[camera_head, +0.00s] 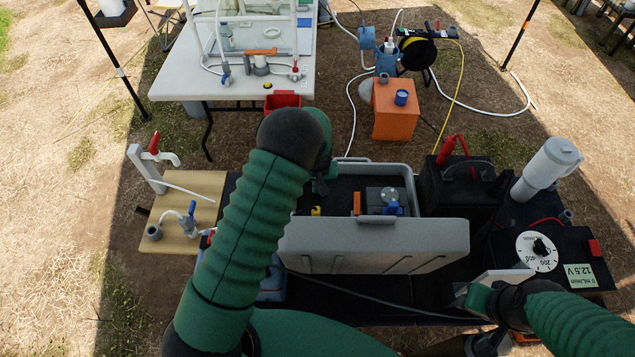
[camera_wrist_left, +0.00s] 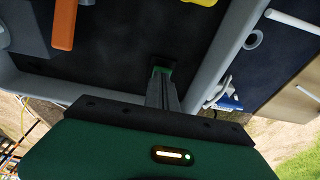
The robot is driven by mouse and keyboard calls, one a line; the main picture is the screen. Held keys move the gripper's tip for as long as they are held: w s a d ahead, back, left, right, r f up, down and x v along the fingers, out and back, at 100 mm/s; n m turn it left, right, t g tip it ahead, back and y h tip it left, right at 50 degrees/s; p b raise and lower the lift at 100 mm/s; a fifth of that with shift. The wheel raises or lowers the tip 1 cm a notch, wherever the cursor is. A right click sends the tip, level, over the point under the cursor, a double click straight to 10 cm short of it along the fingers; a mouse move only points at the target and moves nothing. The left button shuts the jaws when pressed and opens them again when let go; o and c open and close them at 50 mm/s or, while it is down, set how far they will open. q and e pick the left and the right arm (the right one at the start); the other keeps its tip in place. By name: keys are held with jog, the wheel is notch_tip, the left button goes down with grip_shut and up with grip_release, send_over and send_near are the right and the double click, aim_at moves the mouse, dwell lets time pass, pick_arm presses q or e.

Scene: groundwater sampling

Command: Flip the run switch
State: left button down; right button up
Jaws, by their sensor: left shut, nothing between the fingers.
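A pump controller (camera_head: 540,265) with a white dial and a "12.5 V" display sits at the right. A red switch (camera_head: 594,247) is on its right end; I cannot read a label on it. My left gripper (camera_head: 322,185) is over the left part of the open grey case (camera_head: 375,247), far from the controller. The left wrist view shows its fingers (camera_wrist_left: 163,85) shut and empty above the dark case floor. My right gripper (camera_head: 480,298) is low beside the controller's left side; its fingers are unclear.
The case holds an orange piece (camera_head: 357,203), a small yellow piece (camera_head: 316,211) and a grey unit with a blue knob (camera_head: 391,208). A black battery (camera_head: 455,190) and a grey cylinder (camera_head: 547,168) stand right of it. A wooden board (camera_head: 205,185) with taps is at left.

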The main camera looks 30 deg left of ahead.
pick_arm(q)
jog(key=shift+s+d+f, duration=0.1)
jog(key=shift+s+f, duration=0.25)
jog(key=shift+f, duration=0.25)
jog(key=shift+w, duration=0.1)
jog(key=shift+w+a+r, duration=0.25)
jog(key=shift+w+a, duration=0.15)
jog(key=shift+w, duration=0.25)
